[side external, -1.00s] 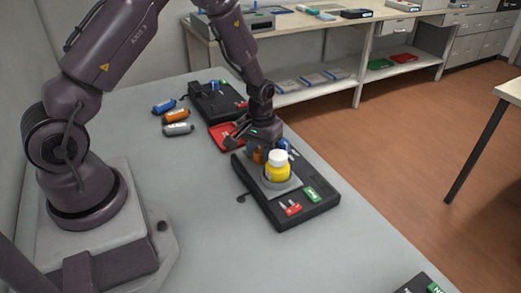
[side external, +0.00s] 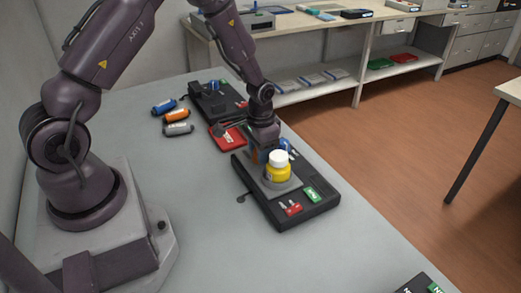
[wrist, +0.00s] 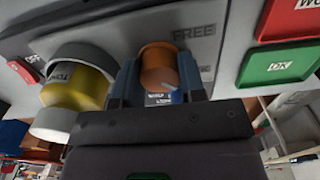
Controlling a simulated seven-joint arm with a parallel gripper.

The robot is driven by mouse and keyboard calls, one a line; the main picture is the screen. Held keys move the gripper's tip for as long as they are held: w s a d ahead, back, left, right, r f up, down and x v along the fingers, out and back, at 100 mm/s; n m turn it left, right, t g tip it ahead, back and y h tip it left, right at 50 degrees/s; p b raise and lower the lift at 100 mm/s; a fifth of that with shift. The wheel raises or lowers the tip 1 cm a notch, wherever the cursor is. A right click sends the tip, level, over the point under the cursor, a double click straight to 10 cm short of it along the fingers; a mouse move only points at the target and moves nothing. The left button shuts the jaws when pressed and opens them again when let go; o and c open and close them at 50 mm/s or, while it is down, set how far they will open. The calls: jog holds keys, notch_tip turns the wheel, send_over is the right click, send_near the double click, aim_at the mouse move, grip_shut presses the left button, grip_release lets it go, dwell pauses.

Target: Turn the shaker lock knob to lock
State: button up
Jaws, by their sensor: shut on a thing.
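The knob (wrist: 158,65) is orange and round in the wrist view, on the grey face of the shaker station. My gripper (wrist: 160,75) is shut on it, with one blue-grey finger on each side. A yellow bottle (wrist: 75,90) with a white cap sits in a grey ring beside the knob. In the side view my gripper (side external: 262,156) is down just behind the yellow bottle (side external: 278,171).
The black station base (side external: 275,218) carries a green block (side external: 312,195) and a red block (side external: 292,209). Behind it are a red tray (side external: 228,139) and another black station (side external: 218,105). Blue, orange and grey cartridges (side external: 178,129) lie to the left.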

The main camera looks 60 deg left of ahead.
dwell(0.3)
jog(key=o, duration=0.9)
notch_tip(320, 180, up, 13)
jog(key=s+d+r+t, duration=0.2)
jog(key=s+d+r, duration=0.1)
jog(key=s+r, duration=0.2)
jog(key=s+d+r+t, duration=0.1)
jog(key=s+d+r, duration=0.1)
jog(key=s+r, duration=0.4)
jog(key=s+d+r+t, duration=0.2)
jog(key=s+d+r, duration=0.1)
jog(key=s+r, duration=0.3)
jog(key=shift+s+d+t, duration=0.3)
jog(key=shift+s+d, duration=0.05)
jog(key=shift+s, duration=0.2)
